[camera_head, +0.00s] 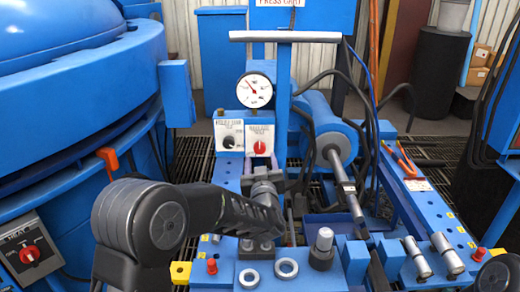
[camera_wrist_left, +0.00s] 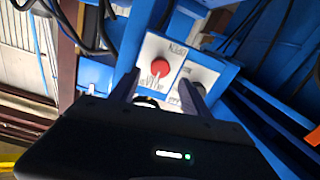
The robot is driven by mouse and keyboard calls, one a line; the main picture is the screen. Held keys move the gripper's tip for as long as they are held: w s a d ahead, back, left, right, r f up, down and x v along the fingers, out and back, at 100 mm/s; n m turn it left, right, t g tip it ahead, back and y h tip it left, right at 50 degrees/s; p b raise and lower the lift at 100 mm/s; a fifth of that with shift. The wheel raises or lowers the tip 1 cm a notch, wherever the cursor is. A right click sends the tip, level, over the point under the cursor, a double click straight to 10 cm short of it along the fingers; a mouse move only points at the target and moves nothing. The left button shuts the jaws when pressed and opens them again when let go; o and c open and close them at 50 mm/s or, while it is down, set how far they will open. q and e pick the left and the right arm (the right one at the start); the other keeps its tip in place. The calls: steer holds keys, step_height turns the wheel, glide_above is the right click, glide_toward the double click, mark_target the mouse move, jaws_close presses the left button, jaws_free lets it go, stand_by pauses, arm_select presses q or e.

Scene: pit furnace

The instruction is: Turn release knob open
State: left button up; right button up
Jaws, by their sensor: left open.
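The release knob (camera_head: 260,148) is a small red knob on a white labelled plate, fixed to the blue box under the pressure gauge. In the left wrist view the red knob (camera_wrist_left: 160,67) appears just beyond and between my fingertips, with its plate tilted. My left gripper (camera_head: 264,176) is just below and in front of the plate in the head view; its fingers are partly hidden by its own body. In the wrist view my left gripper (camera_wrist_left: 160,84) is open and empty, with a visible gap to the knob. My right gripper is out of view.
A black knob (camera_head: 230,141) on a second white plate sits left of the red one. The round gauge (camera_head: 255,90) and a grey-topped handle bar (camera_head: 285,37) rise above. A blue cylinder (camera_head: 333,140) and hoses lie to the right. Metal rings (camera_head: 249,278) and posts stand in front.

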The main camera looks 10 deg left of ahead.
mark_target(260, 150)
arm_select(q)
steer(key=x, duration=0.7)
steer(key=shift+w+a, duration=0.15)
steer(key=shift+c, duration=0.5)
jaws_close()
